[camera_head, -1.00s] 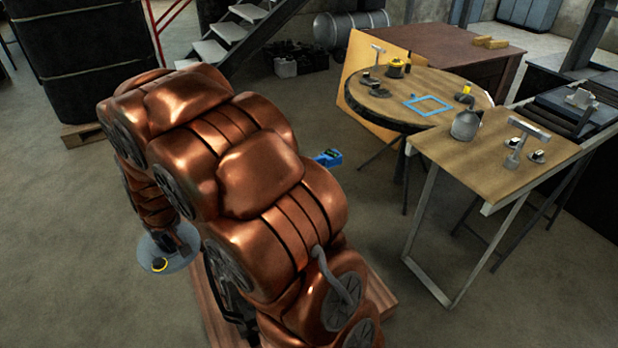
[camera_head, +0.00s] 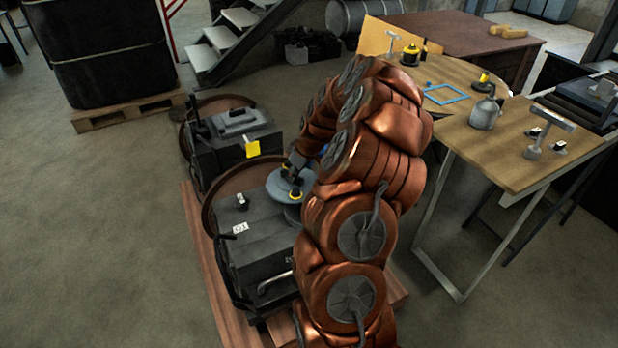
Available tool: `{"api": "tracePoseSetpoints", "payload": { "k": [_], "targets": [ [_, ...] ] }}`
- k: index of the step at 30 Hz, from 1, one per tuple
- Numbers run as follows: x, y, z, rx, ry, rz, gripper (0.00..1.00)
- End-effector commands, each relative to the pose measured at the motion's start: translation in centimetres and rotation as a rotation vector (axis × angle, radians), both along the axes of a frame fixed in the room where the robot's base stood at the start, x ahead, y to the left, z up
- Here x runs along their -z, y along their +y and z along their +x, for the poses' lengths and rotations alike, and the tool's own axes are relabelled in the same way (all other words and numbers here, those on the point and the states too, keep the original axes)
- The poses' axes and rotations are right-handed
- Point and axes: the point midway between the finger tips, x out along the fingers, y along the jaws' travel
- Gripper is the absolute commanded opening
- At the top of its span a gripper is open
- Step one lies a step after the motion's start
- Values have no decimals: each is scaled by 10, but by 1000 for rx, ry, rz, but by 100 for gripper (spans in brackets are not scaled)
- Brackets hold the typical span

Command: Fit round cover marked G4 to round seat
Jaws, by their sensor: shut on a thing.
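My copper-coloured arm reaches down over the dark engine block (camera_head: 262,242). My gripper (camera_head: 291,178), partly hidden by my arm, is shut on a round grey cover (camera_head: 279,192). The cover is a flat disc with a yellow-ringed part on top. It is over the right side of the block's top. A grey round part (camera_head: 293,216) shows just below the disc; it may be the round seat, but the disc and my arm hide most of it. I cannot tell whether cover and round part touch. No G4 mark is readable.
A second dark engine block (camera_head: 233,146) with a yellow tag stands behind, on the same wooden base (camera_head: 207,268). A wooden table (camera_head: 497,163) at right bears a grey can (camera_head: 485,114) and a T-handled tool (camera_head: 541,136).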

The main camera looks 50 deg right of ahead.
Motion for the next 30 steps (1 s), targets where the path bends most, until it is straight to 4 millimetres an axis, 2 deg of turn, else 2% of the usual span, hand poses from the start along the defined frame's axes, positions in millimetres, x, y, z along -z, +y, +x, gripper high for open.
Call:
{"api": "tracePoseSetpoints", "payload": {
  "k": [1, 3, 8, 17, 29, 30],
  "targets": [
    [4, -12, -8, 5, 0, -1, 0],
    [8, -23, -17, 3, 1, -3, 0],
    [13, -37, -28, 1, 4, -7, 0],
    [24, -39, -29, 1, 5, -8, 0],
    [65, -38, -29, 2, 4, -8, 0],
    [73, -39, -28, 2, 2, -10, 0]
  ]
}}
